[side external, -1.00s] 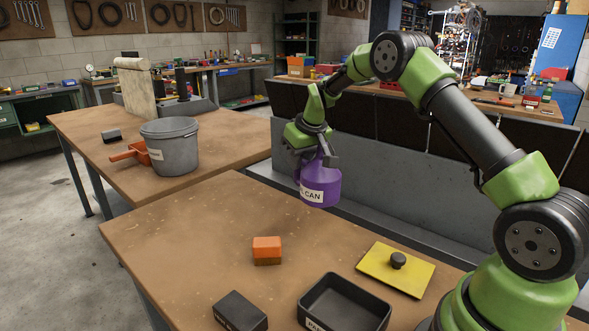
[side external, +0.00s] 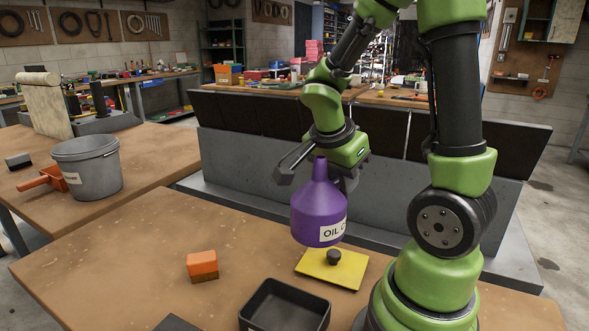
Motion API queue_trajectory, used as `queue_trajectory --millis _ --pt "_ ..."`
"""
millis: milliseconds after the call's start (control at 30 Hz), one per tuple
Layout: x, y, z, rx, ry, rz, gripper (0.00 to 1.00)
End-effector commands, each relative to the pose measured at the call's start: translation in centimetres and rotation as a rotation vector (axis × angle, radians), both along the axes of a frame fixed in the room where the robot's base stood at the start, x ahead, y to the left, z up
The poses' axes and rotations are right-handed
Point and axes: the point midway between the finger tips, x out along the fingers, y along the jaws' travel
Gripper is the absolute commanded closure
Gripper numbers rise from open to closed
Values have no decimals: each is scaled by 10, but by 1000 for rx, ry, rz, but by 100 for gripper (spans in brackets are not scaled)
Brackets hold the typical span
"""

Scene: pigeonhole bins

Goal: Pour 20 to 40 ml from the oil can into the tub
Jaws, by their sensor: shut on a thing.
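The purple oil can (side external: 318,215), with a white "OIL C…" label, is held by my gripper (side external: 320,178). The jaws are shut around its narrow upper part. The can is roughly upright, its narrow neck pointing up, and it appears to hang above the near bench. A grey bucket-like tub (side external: 92,172) stands upright on the left bench, well to the left of my gripper. Its label is too small to read, and I cannot see its contents.
An orange-handled tool (side external: 38,180) lies beside the grey tub. On the near bench are an orange block (side external: 202,263), a black open tray (side external: 285,305) and a yellow plate with a dark knob (side external: 332,269). A grey barrier (side external: 235,170) runs behind.

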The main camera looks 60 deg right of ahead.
Motion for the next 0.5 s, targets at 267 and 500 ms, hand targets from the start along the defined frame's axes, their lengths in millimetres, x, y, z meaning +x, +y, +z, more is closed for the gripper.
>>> queue_trajectory --millis 267,500 --pt "-31 5 4 -34 12 -158 100" --pt "-32 3 18 -264 94 -150 100"
